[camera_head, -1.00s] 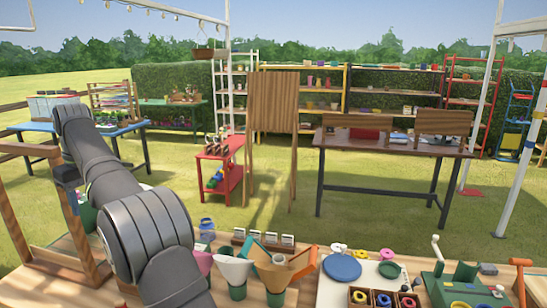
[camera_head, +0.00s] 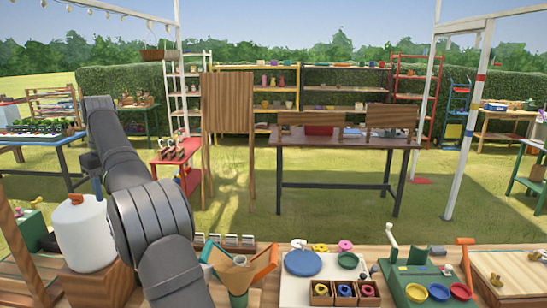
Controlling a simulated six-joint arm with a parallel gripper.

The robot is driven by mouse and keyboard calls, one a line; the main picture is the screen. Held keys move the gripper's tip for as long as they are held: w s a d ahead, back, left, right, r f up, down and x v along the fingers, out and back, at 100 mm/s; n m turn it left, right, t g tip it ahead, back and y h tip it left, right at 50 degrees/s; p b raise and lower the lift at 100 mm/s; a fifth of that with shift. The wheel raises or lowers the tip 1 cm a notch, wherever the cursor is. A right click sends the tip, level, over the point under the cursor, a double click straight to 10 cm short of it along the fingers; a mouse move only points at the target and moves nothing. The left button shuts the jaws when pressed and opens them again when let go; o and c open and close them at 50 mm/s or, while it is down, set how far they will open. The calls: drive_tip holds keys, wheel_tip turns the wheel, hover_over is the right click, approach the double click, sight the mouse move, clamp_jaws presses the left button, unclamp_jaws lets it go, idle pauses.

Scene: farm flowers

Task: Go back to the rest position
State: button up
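My arm rises from the bottom left and bends at the top. A dark end part of it hangs down on the left, and I take this for my gripper (camera_head: 96,183). Its fingers are not clear, so I cannot tell whether it is open or holds anything. It appears just above a white rounded container (camera_head: 82,234) with an orange top, which stands on a wooden block (camera_head: 98,286). I cannot tell whether they touch. My arm hides part of the container's right side.
The wooden workbench (camera_head: 262,262) in front holds a paper-wrapped cone (camera_head: 236,272), a blue disc (camera_head: 302,263), small wooden boxes (camera_head: 345,299) with coloured rings, and a green board (camera_head: 415,272) with bowls. A wooden post (camera_head: 14,235) stands at left. Beyond lies open grass.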

drive_tip(key=w+d, duration=0.4)
drive_tip(key=d, duration=0.1)
drive_tip(key=shift+w+d+m, duration=0.2)
drive_tip(key=shift+w+m, duration=0.1)
drive_tip(key=shift+m, duration=0.1)
drive_tip(key=shift+a, duration=0.1)
drive_tip(key=s+a+n, duration=0.2)
drive_tip(key=s+a, duration=1.2)
drive_tip(key=s, duration=0.1)
drive_tip(key=shift+s+a+n, duration=0.15)
drive_tip(key=shift+a+n, duration=0.1)
drive_tip(key=shift+n, duration=0.15)
drive_tip(key=w+d+m, duration=0.3)
drive_tip(key=w+d, duration=1.2)
drive_tip(key=s+a+f+n, duration=0.1)
drive_tip(key=s+a+n, duration=0.3)
drive_tip(key=s+a, duration=1.45)
drive_tip(key=f, duration=2.2)
drive_tip(key=d+f, duration=0.1)
drive_tip(key=f, duration=0.9)
drive_tip(key=shift+s+f, duration=0.3)
drive_tip(key=shift+f, duration=0.1)
